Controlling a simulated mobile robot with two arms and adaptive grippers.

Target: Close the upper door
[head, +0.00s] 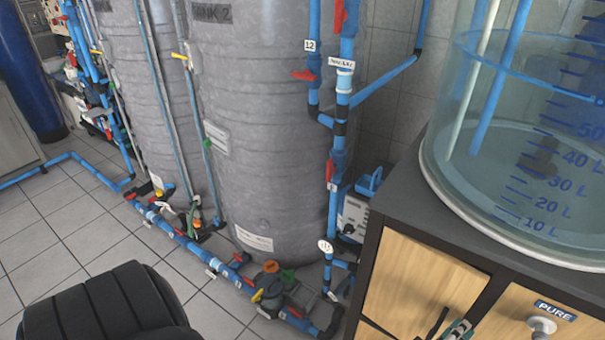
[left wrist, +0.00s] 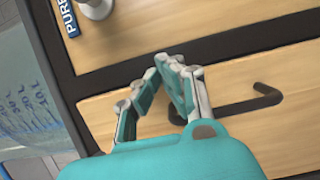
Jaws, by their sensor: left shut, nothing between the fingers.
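The upper door (head: 420,285) is a light wooden panel in the dark cabinet's front, in the lower right of the head view. It looks about flush with its frame; a small gap cannot be ruled out. Its black bar handle (head: 437,322) is near the bottom edge of the picture. The door also fills the lower part of the left wrist view (left wrist: 236,80), with the handle (left wrist: 268,92) at right. My left gripper (head: 458,327) is in front of the door beside the handle. Its fingertips (left wrist: 172,62) are together and empty. My right gripper is not in view.
A wooden panel (head: 500,315) with a PURE label and metal tap is beside the door. A clear graduated water tank (head: 540,170) stands on the cabinet. Grey tanks (head: 265,130), blue pipes and valves are to the left. A black ribbed object (head: 100,310) is at lower left.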

